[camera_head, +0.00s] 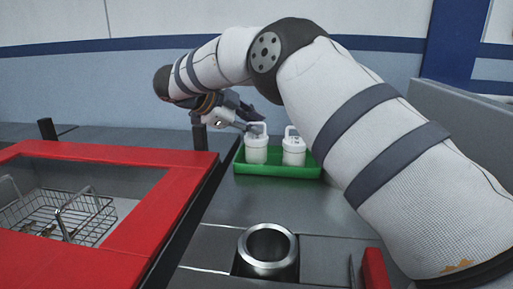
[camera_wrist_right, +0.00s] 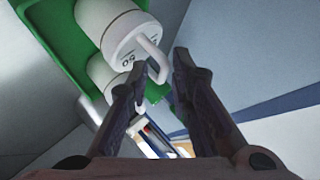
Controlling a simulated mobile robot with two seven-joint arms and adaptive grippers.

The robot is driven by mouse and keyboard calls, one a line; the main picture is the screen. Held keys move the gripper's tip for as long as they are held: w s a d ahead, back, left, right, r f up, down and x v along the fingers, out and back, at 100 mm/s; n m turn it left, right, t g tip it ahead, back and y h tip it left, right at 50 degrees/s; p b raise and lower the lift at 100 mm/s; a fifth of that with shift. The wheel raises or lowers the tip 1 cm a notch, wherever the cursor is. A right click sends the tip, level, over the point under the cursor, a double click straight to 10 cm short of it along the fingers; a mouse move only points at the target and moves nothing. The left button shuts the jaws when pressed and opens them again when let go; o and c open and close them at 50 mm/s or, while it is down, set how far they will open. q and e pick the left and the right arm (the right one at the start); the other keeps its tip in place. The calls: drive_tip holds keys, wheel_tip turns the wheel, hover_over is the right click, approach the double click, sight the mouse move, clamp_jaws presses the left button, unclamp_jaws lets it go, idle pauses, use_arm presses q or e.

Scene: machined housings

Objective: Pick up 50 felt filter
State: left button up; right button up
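Two white lidded canisters with loop handles, the left one (camera_head: 256,152) and the right one (camera_head: 293,153), stand upright in a green tray (camera_head: 270,171). My right gripper (camera_head: 247,122) is at the top of the left canister. In the wrist view my right gripper (camera_wrist_right: 160,78) is open, its dark fingers on either side of a canister's white handle (camera_wrist_right: 159,62). My left gripper is out of view.
A red-framed basin (camera_head: 150,225) on the left holds a wire basket (camera_head: 75,215). A hollow metal cylinder (camera_head: 268,250) stands at the front. A red block (camera_head: 374,268) is right of it. The grey surface between cylinder and tray is clear.

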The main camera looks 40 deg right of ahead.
clamp_jaws()
